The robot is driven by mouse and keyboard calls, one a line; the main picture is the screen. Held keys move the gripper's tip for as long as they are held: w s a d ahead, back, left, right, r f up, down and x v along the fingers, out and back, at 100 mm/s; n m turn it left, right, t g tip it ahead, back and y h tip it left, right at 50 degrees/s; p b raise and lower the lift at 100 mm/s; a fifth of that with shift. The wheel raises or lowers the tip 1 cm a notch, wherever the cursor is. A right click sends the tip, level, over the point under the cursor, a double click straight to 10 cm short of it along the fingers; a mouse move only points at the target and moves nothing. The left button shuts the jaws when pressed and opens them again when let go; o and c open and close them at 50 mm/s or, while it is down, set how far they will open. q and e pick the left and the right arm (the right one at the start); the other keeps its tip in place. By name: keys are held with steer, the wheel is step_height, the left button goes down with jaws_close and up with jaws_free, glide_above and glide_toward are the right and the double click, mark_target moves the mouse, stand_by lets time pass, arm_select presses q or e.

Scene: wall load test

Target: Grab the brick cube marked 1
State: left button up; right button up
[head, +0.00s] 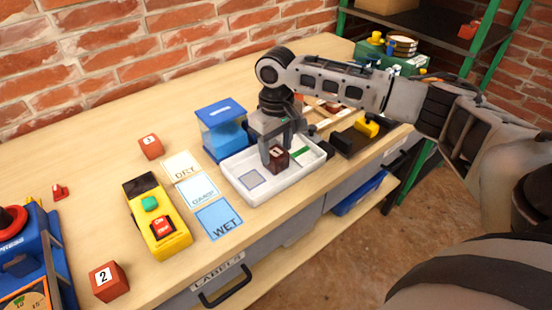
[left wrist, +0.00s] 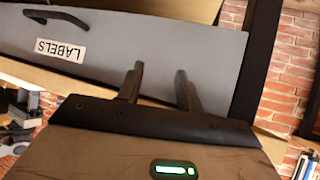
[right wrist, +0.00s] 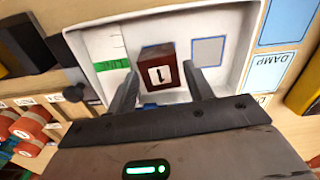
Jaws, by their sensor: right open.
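The dark red brick cube marked 1 (head: 278,160) is in the white tray (head: 252,196), between a grey square patch and a green mark. My right gripper (head: 277,148) is over the tray, pointing down at the cube and partly hiding it. In the right wrist view the cube (right wrist: 160,74) shows its 1 between the two open fingers (right wrist: 161,72); a gap shows at its right side, and I cannot tell whether the left finger touches it. My left gripper (left wrist: 159,72) is open and empty, facing a grey drawer front marked LABELS (left wrist: 110,45).
Brick cubes marked 3 (head: 150,146) and 2 (head: 109,281) stand left on the wooden bench. A blue box (head: 221,130) stands close behind the tray. The DRY, DAMP and WET cards and a yellow device (head: 157,217) lie left of it. A dark tray (head: 352,140) is at right.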

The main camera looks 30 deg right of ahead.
steer(key=shift+f, duration=1.25)
steer(key=c, duration=0.8)
steer(key=shift+c, duration=0.2)
steer(key=shift+r, duration=0.1)
